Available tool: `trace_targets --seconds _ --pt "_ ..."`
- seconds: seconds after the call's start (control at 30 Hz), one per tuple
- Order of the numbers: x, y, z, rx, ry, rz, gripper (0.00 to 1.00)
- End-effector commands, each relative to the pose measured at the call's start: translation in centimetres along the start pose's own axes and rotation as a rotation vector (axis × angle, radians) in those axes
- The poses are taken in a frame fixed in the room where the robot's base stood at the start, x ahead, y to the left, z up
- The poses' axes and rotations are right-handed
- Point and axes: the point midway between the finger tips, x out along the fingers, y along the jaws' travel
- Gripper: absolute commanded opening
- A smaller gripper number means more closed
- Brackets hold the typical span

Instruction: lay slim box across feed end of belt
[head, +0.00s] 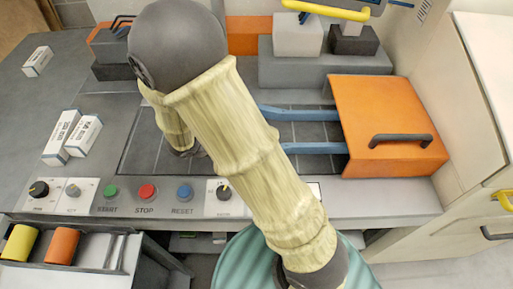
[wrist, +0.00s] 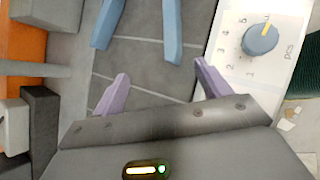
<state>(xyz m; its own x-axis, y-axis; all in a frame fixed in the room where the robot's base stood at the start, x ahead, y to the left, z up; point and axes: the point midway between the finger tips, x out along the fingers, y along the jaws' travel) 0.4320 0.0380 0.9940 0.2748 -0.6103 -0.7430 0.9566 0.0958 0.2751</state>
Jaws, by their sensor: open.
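Two white printed boxes lie side by side on the grey worktop at the left in the head view, a longer slim box (head: 61,133) and a shorter box (head: 83,136). A third white box (head: 37,61) lies farther back. The dark tiled belt (head: 315,133) runs between blue rails (head: 312,148) into an orange hood (head: 385,120); my arm covers its middle. In the wrist view my gripper (wrist: 160,82) has its purple fingers apart and nothing between them. It is over the belt (wrist: 140,60), near the blue rails (wrist: 172,30). My arm hides the gripper in the head view.
Along the front edge are a red stop button (head: 147,191), other buttons and knobs. A dial panel (wrist: 245,65) is close to the right finger in the wrist view. Grey blocks (head: 297,36) stand behind the belt. A tray with yellow and orange cylinders (head: 62,245) is at front left.

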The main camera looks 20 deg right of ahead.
Motion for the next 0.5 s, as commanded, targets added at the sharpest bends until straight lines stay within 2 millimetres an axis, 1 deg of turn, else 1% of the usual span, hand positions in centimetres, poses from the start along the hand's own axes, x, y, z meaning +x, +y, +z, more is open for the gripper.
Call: trace_targets --seconds 0.03,0.1,0.23,0.33,0.5 --pt "0.0 -1.1 1.4 0.115 0.036 -0.067 0.76" --pt "-0.3 -2.7 2.6 0.276 0.089 -0.159 0.76" --pt "-1.3 -5.0 4.2 0.582 0.186 -0.309 0.76" --pt "-2.3 -6.2 5.2 0.825 0.260 -0.403 0.76" --pt "-4.2 -6.8 6.8 1.244 0.377 -0.522 0.76"
